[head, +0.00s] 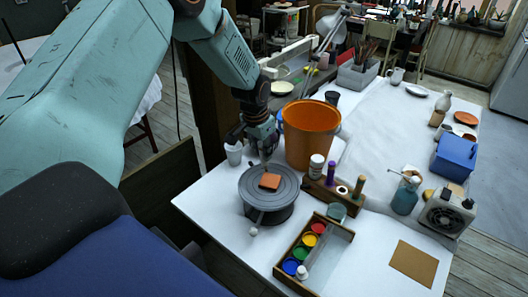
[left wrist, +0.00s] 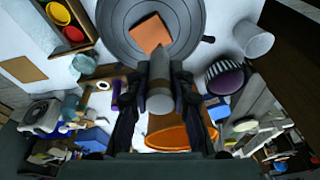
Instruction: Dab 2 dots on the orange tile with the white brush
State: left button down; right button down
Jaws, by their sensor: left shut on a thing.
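The orange tile (head: 270,181) lies flat on a round grey turntable (head: 284,206). In the left wrist view the tile (left wrist: 149,32) shows plain orange, with no dots visible on the part that shows. My left gripper (head: 265,150) is above the turntable, pointing down behind the tile. It is shut on a pale cylindrical handle (left wrist: 160,82), which looks like the white brush. My right gripper is not in view.
A big orange bucket (head: 310,135) stands close behind the turntable, with a white cup (head: 233,153) to its left. A wooden paint tray (head: 323,265) with several colour pots is in front right. Bottles and a blue box (head: 455,157) stand farther right. White table is clear at front left.

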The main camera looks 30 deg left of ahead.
pick_arm(q)
jog(key=shift+w+a+f+t, duration=0.15)
jog(key=shift+w+a+t, duration=0.15)
jog(key=shift+a, duration=0.25)
jog(key=shift+s+d, duration=0.2)
jog(key=shift+d, duration=0.15)
jog(key=shift+d+b, duration=0.2)
jog(key=shift+b, duration=0.1)
jog(key=shift+f, duration=0.15)
jog(key=shift+w+a+f+b, duration=0.1)
jog(key=shift+a+f+b, duration=0.1)
jog(key=shift+f+b, duration=0.25)
jog(key=shift+w+a+f+b, duration=0.1)
jog(key=shift+a+f+b, duration=0.05)
jog(key=shift+f+b, duration=0.3)
jog(key=shift+s+d+r, duration=0.2)
jog(key=shift+d, duration=0.1)
jog(key=shift+w+a+f, duration=0.2)
jog(key=shift+a+f, duration=0.1)
jog(key=shift+a, duration=0.1)
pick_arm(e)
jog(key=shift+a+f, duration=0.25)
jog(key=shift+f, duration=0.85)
pick_arm(q)
jog(key=shift+s+d+r, duration=0.1)
jog(key=shift+d+r, duration=0.05)
jog(key=shift+d, duration=0.05)
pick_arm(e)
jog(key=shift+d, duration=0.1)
